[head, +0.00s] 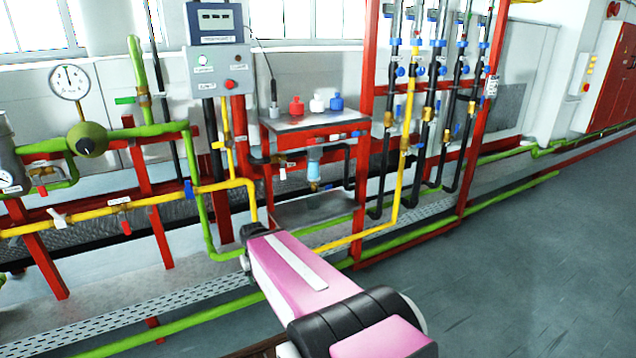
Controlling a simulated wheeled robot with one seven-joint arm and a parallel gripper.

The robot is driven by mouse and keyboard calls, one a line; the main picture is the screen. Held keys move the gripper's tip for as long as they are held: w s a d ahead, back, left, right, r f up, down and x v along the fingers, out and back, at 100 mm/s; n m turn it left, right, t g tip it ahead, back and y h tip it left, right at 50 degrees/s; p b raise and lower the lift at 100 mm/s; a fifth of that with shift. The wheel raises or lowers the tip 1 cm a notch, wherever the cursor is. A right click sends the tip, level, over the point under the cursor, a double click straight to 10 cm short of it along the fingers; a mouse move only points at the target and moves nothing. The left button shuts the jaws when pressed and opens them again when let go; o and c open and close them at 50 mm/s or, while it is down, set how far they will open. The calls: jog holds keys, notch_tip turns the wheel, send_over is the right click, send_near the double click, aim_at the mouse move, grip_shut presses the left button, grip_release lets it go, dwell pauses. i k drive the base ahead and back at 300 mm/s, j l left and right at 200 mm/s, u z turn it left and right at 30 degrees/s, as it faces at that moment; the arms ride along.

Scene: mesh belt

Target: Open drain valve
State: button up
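No valve is readably labelled as the drain valve, so I cannot tell which one it is. A small valve (314,186) sits under a light-blue filter bowl (313,170) below the small table. On the yellow pipe at left there are a white-handled valve (57,219) and a blue-handled valve (189,189), and a red handle (126,228) hangs below it. Whether any is open is too small to tell. My pink arm reaches forward from the bottom centre, its far end in front of the lower pipes. My gripper's fingers cannot be made out.
A red-framed table (300,122) carries red, white and blue bottles. A control box (220,70) stands above it at left. Vertical pipes with several valves (428,110) fill the right rack. Green pipes and a perforated tray edge run low in front. Grey floor (530,260) is clear at right.

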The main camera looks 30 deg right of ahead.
aim_at(327, 187)
jog(key=i+l, duration=0.1)
jog(key=l, duration=0.35)
jog(key=i+l, duration=0.1)
jog(key=l, duration=0.3)
jog(key=i+l, duration=0.1)
jog(key=l, duration=0.35)
jog(key=i+l, duration=0.1)
jog(key=l, duration=0.35)
jog(key=i+l, duration=0.1)
jog(key=l, duration=0.35)
jog(key=i+u, duration=0.05)
